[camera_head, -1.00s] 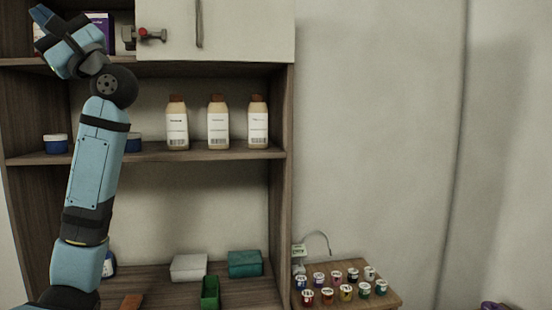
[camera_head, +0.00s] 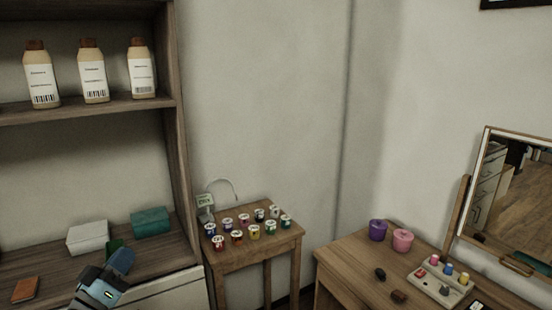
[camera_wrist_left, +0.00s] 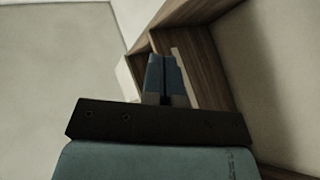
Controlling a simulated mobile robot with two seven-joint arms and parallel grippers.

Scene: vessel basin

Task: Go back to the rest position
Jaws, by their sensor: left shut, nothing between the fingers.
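My left gripper (camera_head: 120,262) shows at the lower left of the head view, in front of the shelf unit's lower board. In the left wrist view its two blue fingers (camera_wrist_left: 164,75) lie together, shut, with nothing between them. Wooden boards of the shelf unit (camera_wrist_left: 205,65) and a pale wall show behind the fingers there. My right gripper is in neither view.
The shelf unit (camera_head: 180,150) holds several bottles above, and a white box (camera_head: 87,237) and teal box (camera_head: 151,221) below. A small table (camera_head: 262,247) bears several paint jars. A desk (camera_head: 350,262) with a mirror (camera_head: 515,205) stands right. Bare wall lies between.

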